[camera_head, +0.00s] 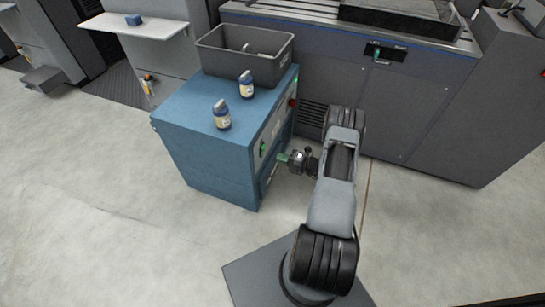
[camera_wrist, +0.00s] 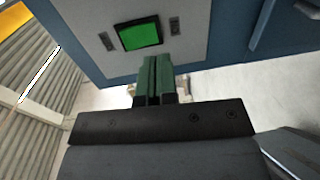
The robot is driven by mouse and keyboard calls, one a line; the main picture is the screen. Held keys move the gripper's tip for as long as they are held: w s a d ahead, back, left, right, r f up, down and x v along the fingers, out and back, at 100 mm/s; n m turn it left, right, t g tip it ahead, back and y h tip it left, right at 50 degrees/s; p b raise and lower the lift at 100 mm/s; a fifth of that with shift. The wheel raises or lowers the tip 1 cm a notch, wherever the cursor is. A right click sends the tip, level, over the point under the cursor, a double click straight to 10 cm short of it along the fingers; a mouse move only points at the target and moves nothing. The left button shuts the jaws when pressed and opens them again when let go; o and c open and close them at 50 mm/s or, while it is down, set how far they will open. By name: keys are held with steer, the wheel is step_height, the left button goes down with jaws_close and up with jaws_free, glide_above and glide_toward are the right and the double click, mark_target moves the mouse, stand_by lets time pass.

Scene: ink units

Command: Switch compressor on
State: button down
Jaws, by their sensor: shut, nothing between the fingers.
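A blue cabinet (camera_head: 215,160), taken as the compressor, stands left of my arm. Its right side carries a light grey panel (camera_wrist: 190,30) with a green square button (camera_wrist: 140,33) between two small dark slotted marks. In the head view a green spot (camera_head: 263,149) and a red spot (camera_head: 293,102) show on that side. My gripper (camera_head: 284,157) is low beside this side, its green fingers shut and empty. In the wrist view the fingers (camera_wrist: 155,62) are together just below the green button; I cannot tell whether they touch the panel.
A long grey machine (camera_head: 410,105) stands behind my arm. A white shelf (camera_head: 135,27) is at the upper left. The floor in front is clear.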

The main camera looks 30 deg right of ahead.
steer(key=f+v, duration=0.1)
steer(key=v, duration=0.7)
steer(key=shift+f+p, duration=0.35)
steer(key=shift+p, duration=0.05)
steer(key=shift+s+d, duration=0.1)
steer(key=s+a+n+g+y, duration=0.1)
steer(key=s+a+n+g, duration=0.4)
steer(key=n, duration=0.6)
steer(key=s+a+r+n+g+h+p, duration=0.1)
steer(key=a+r+n+h+p, duration=0.3)
steer(key=r, duration=1.5)
steer(key=s+a+r+n+g+h+p, duration=0.1)
steer(key=s+a+r+n+h+p, duration=0.3)
steer(key=r+n+p, duration=0.8)
steer(key=s+a+r+n+g+h+p, duration=0.2)
steer(key=a+r+n+p, duration=0.6)
steer(key=r+n, duration=1)
step_height(320, 180, up, 9)
steer(key=shift+s+f+n+h+p, duration=0.2)
steer(key=shift+n+h+p, duration=0.25)
steer(key=shift+h, duration=0.65)
